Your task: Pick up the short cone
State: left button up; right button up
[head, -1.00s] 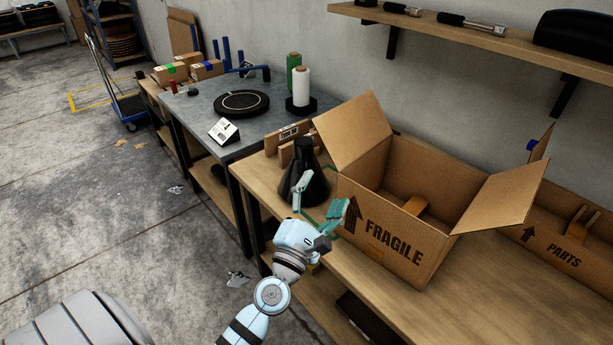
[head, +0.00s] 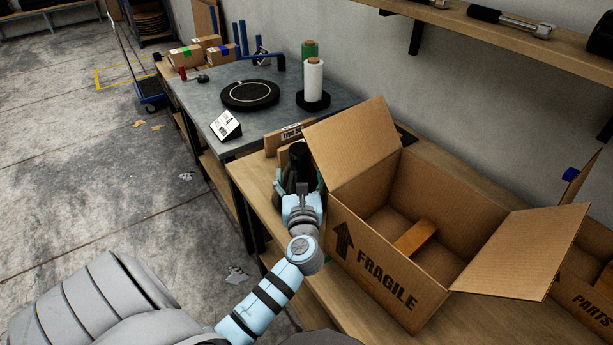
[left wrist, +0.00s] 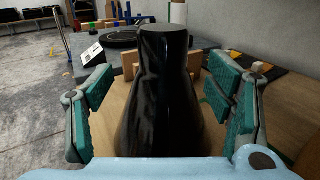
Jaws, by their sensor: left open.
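The short cone is black and glossy, with a flat narrow top and a wider base. It stands upright on the wooden workbench, left of the cardboard box. In the head view its upper part (head: 297,160) shows beyond my left gripper (head: 303,190), which hides its lower part. In the left wrist view the cone (left wrist: 165,90) fills the middle of the picture. My left gripper (left wrist: 163,108) is open, with one teal-padded finger on each side of the cone. Gaps show between the pads and the cone's upper part. My right gripper is not in view.
An open cardboard box (head: 385,275) marked FRAGILE stands close to the right of the gripper, its flap leaning out. A wooden holder (head: 284,138) is behind the cone. A grey table (head: 215,97) with a black disc (head: 250,94) and wrap rolls (head: 313,80) lies beyond.

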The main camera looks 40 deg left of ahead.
aim_at(300, 164)
pick_arm(q)
jog(key=x, duration=0.3)
jog(key=b+x, duration=0.1)
jog(key=x, duration=0.2)
jog(key=shift+w, duration=0.5)
jog(key=shift+s+r, duration=0.1)
jog(key=shift+s, duration=0.05)
jog(key=c, duration=0.6)
grip_shut()
